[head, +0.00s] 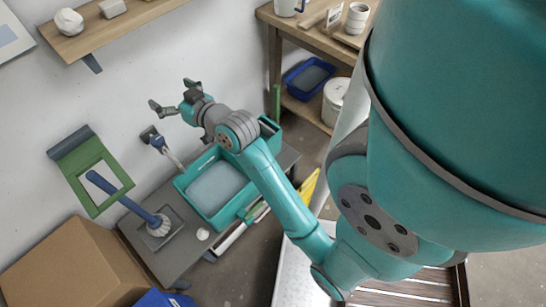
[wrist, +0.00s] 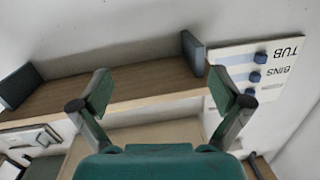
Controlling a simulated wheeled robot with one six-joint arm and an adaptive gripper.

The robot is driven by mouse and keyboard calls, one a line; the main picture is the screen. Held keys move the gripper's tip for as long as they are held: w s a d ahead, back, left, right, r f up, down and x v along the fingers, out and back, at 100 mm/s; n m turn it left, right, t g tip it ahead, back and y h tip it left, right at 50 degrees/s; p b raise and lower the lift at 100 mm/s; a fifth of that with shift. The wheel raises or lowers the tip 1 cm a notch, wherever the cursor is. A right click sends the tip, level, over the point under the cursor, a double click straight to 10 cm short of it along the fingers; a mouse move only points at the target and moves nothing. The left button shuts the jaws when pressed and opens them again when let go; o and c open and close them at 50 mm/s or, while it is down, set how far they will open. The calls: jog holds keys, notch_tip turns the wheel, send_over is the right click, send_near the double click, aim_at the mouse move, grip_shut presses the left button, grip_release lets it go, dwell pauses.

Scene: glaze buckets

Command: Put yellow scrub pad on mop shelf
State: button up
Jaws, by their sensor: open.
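My gripper (head: 174,96) is open and empty, raised above the teal tub near the wall in the head view. In the wrist view its two fingers (wrist: 160,92) stand wide apart with nothing between them. I cannot make out a yellow scrub pad in either view. A wooden wall shelf (head: 120,30) holds white items at the upper left of the head view. A wooden shelf (wrist: 140,84) with dark brackets also lies beyond the fingers in the wrist view. I cannot tell which shelf is the mop shelf.
The teal tub (head: 182,181) sits on a dark bench (head: 150,262) beside a blue-handled brush (head: 158,222). A cardboard box (head: 62,270) stands at lower left. A yellow object (head: 309,188) lies partly behind my arm. A wooden workbench (head: 305,32) stands at the back.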

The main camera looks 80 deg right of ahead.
jog(key=s+a+f+n+y, duration=0.1)
jog(key=s+a+f, duration=0.5)
jog(key=a, duration=0.3)
jog(key=s+a+f+n+y, duration=0.1)
jog(key=s+a+f+y, duration=0.1)
jog(key=s+a+f, duration=0.55)
jog(key=s+a+n+y, duration=0.2)
jog(key=s+a, duration=0.3)
jog(key=s, duration=0.3)
jog(key=s+a+r+n+y, duration=0.1)
jog(key=s+a+n+y, duration=0.1)
jog(key=s+a, duration=0.3)
jog(key=s, duration=0.4)
jog(key=shift+s+a+g, duration=0.15)
jog(key=shift+a+g, duration=0.1)
jog(key=shift+g, duration=0.05)
jog(key=shift+r, duration=0.1)
